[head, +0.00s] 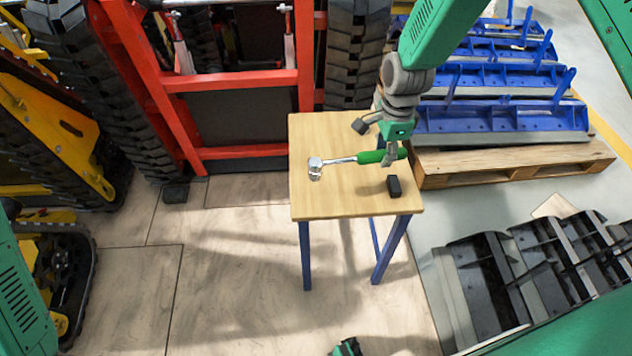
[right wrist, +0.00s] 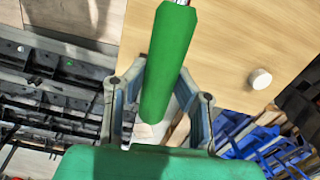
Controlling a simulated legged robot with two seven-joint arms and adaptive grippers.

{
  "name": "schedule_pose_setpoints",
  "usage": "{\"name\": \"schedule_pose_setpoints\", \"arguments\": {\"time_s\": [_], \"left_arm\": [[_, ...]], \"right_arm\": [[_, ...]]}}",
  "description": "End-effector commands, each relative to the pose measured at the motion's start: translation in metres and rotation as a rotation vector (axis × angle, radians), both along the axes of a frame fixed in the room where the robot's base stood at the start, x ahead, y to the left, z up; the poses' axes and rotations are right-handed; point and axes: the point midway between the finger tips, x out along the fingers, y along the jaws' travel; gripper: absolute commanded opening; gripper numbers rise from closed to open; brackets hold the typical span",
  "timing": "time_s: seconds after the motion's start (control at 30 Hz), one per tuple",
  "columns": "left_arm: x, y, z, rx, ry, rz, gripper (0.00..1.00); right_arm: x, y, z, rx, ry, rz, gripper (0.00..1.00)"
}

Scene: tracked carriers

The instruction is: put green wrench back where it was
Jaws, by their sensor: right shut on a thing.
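The green wrench (head: 370,157) has a green handle and a shiny metal shaft with a thick head pointing left. It is over the wooden table top (head: 325,195); I cannot tell how far above it. My right gripper (head: 390,155) is shut on the handle from above. In the right wrist view the handle (right wrist: 170,70) lies between its fingers (right wrist: 158,110); the metal head is out of that view. A small green and dark part at the bottom edge of the head view looks like my left gripper (head: 347,347); its fingers cannot be made out.
A small black block (head: 394,186) lies on the table near its right edge, and a dark grey item (head: 360,125) is farther back. A red frame (head: 235,80) stands behind left. A pallet (head: 510,165) with blue parts is at the right.

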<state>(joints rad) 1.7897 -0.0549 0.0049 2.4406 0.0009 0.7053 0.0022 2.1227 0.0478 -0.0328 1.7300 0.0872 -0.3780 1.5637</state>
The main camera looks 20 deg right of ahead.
Motion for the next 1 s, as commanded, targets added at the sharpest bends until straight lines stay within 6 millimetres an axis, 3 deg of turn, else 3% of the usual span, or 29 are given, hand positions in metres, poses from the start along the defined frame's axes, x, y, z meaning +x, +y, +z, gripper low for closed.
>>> {"name": "schedule_pose_setpoints", "arguments": {"time_s": [0.13, 0.4, 0.67, 0.83, 1.0], "left_arm": [[0.000, 0.000, 0.007, 0.000, 0.001, 0.000, 0.40], [-0.001, 0.000, -0.003, 0.000, 0.001, 0.000, 0.40], [0.000, 0.000, -0.007, 0.000, 0.001, 0.000, 0.40], [0.000, 0.000, -0.011, 0.000, 0.001, 0.000, 0.40], [0.000, 0.000, -0.011, 0.000, 0.001, 0.001, 0.40]], "right_arm": [[0.006, -0.004, 0.000, -0.006, 0.018, -0.092, 0.00], [0.006, -0.005, -0.049, -0.007, 0.020, -0.107, 0.00], [0.006, -0.004, -0.070, -0.007, 0.019, -0.105, 0.00], [0.006, -0.005, -0.095, -0.007, 0.019, -0.105, 0.00], [0.006, -0.005, -0.096, -0.007, 0.017, -0.105, 0.00]]}}
